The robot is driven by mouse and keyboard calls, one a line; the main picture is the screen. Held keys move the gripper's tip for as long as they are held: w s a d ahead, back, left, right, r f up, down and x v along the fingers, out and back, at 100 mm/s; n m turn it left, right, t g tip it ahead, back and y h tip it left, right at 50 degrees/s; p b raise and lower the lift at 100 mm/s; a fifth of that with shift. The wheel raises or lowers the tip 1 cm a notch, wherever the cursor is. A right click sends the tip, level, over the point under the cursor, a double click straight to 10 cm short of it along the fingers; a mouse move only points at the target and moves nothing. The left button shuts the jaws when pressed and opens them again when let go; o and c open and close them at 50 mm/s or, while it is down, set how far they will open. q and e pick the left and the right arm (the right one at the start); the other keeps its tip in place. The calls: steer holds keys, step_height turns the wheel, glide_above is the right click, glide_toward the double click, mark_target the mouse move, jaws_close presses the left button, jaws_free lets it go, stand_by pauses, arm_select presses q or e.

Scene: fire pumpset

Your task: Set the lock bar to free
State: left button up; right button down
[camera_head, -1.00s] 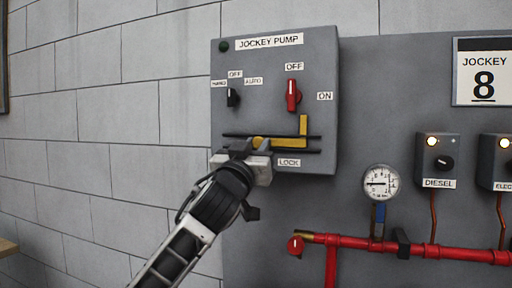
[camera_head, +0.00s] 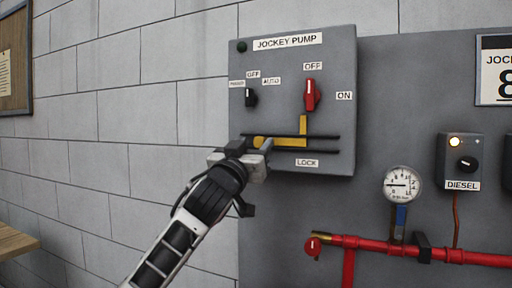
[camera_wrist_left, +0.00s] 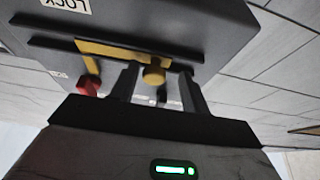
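The yellow lock bar (camera_head: 281,142) is L-shaped and sits between two dark rails above the LOCK label on the jockey pump box (camera_head: 290,75). My left gripper (camera_head: 251,152) is at the bar's left end. In the left wrist view, the fingers of the left gripper (camera_wrist_left: 160,85) stand on either side of the bar's round yellow knob (camera_wrist_left: 154,72). The knob is close to the left finger, with a clear gap to the right one. My right gripper is in no view.
A small black selector (camera_head: 250,97) is on the box above the rails. A gauge (camera_head: 402,185), a red pipe (camera_head: 375,245) and the DIESEL unit (camera_head: 461,162) are to the right.

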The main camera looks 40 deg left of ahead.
arm_select(q)
steer(key=shift+d, duration=0.15)
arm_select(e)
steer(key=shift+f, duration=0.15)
arm_select(q)
steer(key=shift+s+f, duration=0.15)
steer(key=shift+s, duration=0.05)
steer(key=b+v, duration=0.8)
steer(key=v, duration=0.7)
steer(key=shift+s, duration=0.2)
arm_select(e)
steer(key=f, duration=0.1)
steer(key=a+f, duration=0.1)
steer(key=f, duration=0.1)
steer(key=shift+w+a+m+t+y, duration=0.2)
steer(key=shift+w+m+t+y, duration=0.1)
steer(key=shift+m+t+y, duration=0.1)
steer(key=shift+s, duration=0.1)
